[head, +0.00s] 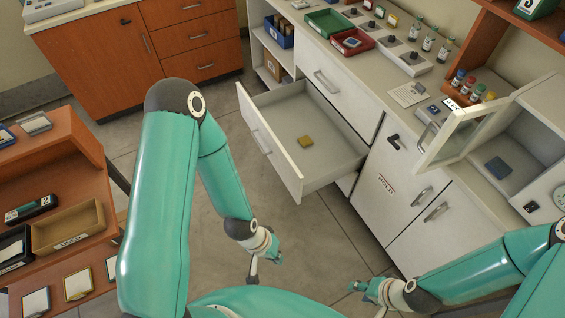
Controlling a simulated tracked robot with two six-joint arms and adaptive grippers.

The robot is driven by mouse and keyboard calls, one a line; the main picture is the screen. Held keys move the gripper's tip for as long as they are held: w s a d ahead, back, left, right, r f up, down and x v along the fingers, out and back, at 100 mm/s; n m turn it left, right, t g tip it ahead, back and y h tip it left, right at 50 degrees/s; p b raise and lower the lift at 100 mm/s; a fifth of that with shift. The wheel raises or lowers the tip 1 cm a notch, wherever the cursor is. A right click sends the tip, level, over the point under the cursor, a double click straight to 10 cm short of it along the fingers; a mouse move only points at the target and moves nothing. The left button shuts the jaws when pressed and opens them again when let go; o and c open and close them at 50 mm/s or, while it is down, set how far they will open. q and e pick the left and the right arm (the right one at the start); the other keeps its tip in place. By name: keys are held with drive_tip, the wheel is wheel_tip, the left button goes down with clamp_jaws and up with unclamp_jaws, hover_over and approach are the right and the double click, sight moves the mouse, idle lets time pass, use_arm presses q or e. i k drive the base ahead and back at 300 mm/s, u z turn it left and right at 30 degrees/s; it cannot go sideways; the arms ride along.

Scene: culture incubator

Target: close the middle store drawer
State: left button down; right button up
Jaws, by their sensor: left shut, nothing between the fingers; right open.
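The middle store drawer (273,147) is white and stands pulled well out from the white cabinet, its front facing left into the room. My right gripper (362,291) is open and empty, to the right of the left one, and touches nothing. The fingertips are small in this view.
Above the drawer is a closed white drawer (335,82). The counter holds a green tray (330,22), a red tray (352,42) and several bottles. At right, an incubator (520,150) has its glass door (465,130) open. A wooden desk (75,160) stands at left. Floor before the drawer is clear.

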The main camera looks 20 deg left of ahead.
sight(277, 118)
drive_tip(key=u, duration=0.15)
drive_tip(key=i, duration=0.95)
drive_tip(key=z, duration=0.1)
